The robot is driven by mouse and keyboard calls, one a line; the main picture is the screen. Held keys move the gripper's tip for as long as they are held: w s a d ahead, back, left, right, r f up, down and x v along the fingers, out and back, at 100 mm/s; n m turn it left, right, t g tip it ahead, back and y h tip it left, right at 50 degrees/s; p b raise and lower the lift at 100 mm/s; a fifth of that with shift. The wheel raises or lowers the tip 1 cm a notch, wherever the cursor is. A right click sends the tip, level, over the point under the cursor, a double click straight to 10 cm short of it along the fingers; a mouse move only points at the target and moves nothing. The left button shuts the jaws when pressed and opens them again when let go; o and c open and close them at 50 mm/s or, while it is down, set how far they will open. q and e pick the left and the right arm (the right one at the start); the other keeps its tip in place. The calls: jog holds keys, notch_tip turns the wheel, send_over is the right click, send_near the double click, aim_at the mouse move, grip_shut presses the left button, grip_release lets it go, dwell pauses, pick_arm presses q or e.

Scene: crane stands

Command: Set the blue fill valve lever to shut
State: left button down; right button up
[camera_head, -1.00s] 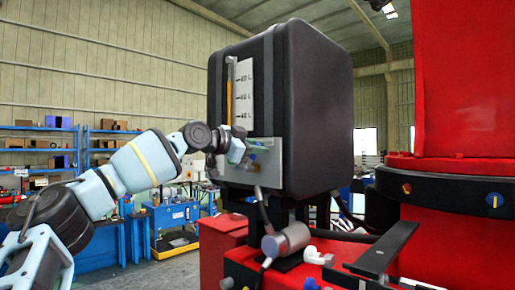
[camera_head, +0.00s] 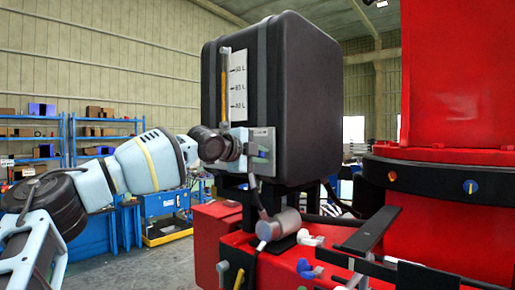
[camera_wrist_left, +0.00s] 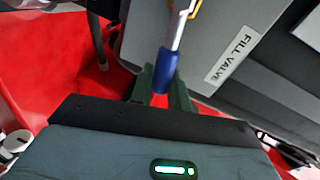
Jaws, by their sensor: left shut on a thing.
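The blue fill valve lever (camera_wrist_left: 163,72) shows in the left wrist view as a blue grip on a bright metal rod. The label "FILL VALVE" (camera_wrist_left: 232,60) is on the grey plate (camera_wrist_left: 187,40) beside it. My left gripper (camera_wrist_left: 161,98) has its green fingers on both sides of the blue grip and is shut on it. In the head view my left gripper (camera_head: 243,148) is at the metal plate (camera_head: 270,140) low on the black tank (camera_head: 300,90). The arm's end covers most of the lever there. My right gripper is not in view.
A sight gauge (camera_head: 226,88) with a litre scale is on the tank above the plate. A hose and a grey cylinder (camera_head: 280,224) are below, on the red machine (camera_head: 300,268). Blue shelves (camera_head: 70,140) stand behind at the left.

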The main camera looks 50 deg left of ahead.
pick_arm(q)
jog(key=shift+f+m, duration=0.4)
jog(key=shift+m, duration=0.2)
jog(key=shift+f, duration=0.15)
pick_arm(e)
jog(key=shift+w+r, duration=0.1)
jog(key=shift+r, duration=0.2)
pick_arm(q)
jog(key=shift+f+y, duration=0.1)
jog(key=shift+y, duration=0.2)
jog(key=c, duration=1.4)
grip_release()
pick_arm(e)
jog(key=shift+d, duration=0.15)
